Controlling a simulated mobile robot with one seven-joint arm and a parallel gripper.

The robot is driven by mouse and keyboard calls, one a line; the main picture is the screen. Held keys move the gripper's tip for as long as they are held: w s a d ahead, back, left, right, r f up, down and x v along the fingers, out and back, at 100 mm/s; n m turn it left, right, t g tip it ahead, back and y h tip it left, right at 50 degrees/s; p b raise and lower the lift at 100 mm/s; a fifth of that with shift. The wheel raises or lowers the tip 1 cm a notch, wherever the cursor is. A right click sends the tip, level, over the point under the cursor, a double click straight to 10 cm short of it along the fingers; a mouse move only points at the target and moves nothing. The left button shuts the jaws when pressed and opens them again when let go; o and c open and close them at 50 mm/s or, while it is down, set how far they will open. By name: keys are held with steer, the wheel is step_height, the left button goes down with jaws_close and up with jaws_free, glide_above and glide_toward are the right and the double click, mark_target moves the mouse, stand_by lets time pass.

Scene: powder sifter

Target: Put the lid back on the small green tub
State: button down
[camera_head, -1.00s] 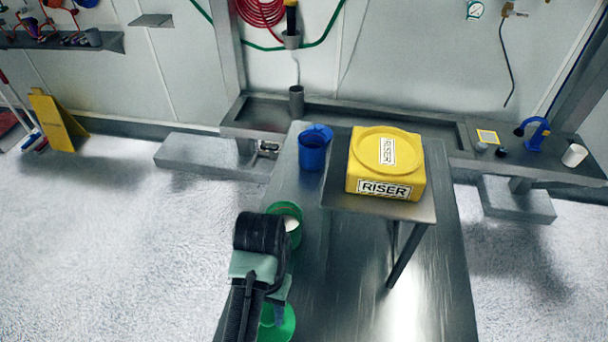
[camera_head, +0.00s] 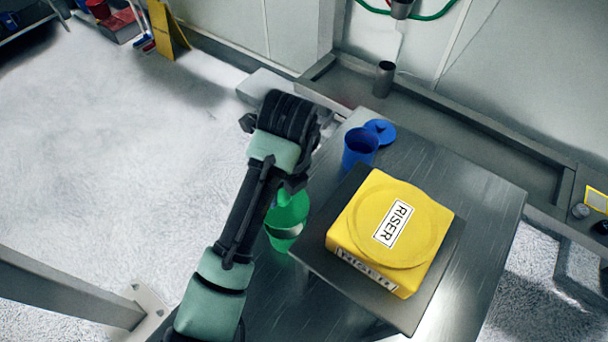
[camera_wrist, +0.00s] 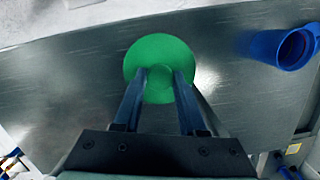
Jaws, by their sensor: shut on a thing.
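The small green tub (camera_head: 282,243) stands on the steel table, left of the riser, in the head view. It is open-topped, with pale contents visible inside. The round green lid (camera_wrist: 158,48) fills the centre of the wrist view. My gripper (camera_wrist: 161,74) is shut on the knob of this lid. In the head view my gripper (camera_head: 293,184) is just above and behind the tub; a green surface there looks like the lid, partly merging with the tub. I cannot tell whether lid and tub touch. The lid hides the tub in the wrist view.
A yellow box marked RISER (camera_head: 385,230) sits on a raised stand (camera_head: 318,258) right of the tub. A blue tub (camera_head: 360,145) and its blue lid (camera_head: 381,131) stand behind. The steel table (camera_head: 465,200) is clear at the right.

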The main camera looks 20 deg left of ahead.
mark_target(284, 208)
steer(key=shift+w+f, duration=0.1)
steer(key=shift+w, duration=0.05)
steer(key=shift+a+f+b, duration=0.1)
steer(key=shift+f+b, duration=0.7)
steer(key=shift+b, duration=0.1)
step_height(284, 208, down, 3)
steer(key=shift+r+b, duration=0.2)
steer(key=shift+b, duration=1)
steer(key=shift+f+b, duration=0.55)
steer(key=shift+f, duration=0.4)
steer(key=shift+p, duration=0.4)
steer(key=shift+f, duration=0.15)
stand_by(0.3)
